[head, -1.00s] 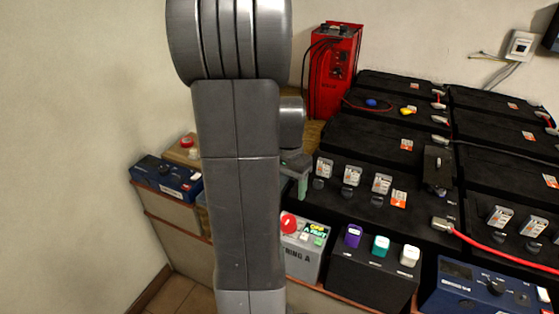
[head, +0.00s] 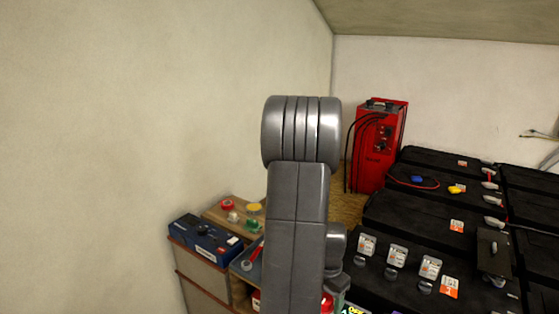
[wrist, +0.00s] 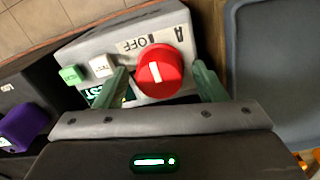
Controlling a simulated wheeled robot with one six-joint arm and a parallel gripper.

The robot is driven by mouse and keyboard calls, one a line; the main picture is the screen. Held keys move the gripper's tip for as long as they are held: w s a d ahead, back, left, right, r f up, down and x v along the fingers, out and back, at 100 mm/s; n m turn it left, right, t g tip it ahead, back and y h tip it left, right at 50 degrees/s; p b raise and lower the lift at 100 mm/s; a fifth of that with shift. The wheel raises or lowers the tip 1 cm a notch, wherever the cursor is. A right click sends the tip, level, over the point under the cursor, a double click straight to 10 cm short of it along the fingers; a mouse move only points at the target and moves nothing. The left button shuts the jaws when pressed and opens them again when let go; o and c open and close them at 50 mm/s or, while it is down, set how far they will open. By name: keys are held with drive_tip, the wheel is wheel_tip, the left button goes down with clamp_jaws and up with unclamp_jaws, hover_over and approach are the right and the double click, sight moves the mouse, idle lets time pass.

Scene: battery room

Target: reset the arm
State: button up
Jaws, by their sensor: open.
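My arm (head: 296,225) rises upright through the middle of the head view and hides part of the bench behind it. My gripper (wrist: 162,80) is open in the wrist view, its two green fingers spread apart with nothing held. Below the fingers is a grey box (wrist: 112,45) with a red rotary knob (wrist: 160,70), marked OFF. The knob appears between the fingers; whether they touch it cannot be told. In the head view my arm mostly hides the gripper, and a bit of red shows at the bottom edge.
Black battery blocks (head: 407,208) fill the right side, with a red charger (head: 377,145) behind them. A blue device (head: 205,238) sits at left beside a wooden board (head: 240,213) with coloured buttons. In the wrist view a grey-blue tray (wrist: 275,70) lies right and a purple-topped piece (wrist: 25,127) left.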

drive_tip(key=shift+r, duration=0.1)
wheel_tip(320, 180, up, 14)
drive_tip(key=p, duration=0.3)
wheel_tip(320, 180, down, 14)
drive_tip(key=b, duration=0.3)
drive_tip(key=n, duration=0.3)
drive_tip(key=shift+n, duration=0.4)
drive_tip(key=n+p, duration=0.1)
drive_tip(key=n, duration=0.4)
drive_tip(key=shift+a, duration=0.1)
drive_tip(key=n+p, duration=0.1)
drive_tip(key=n, duration=0.4)
drive_tip(key=n+p, duration=0.1)
drive_tip(key=n, duration=0.3)
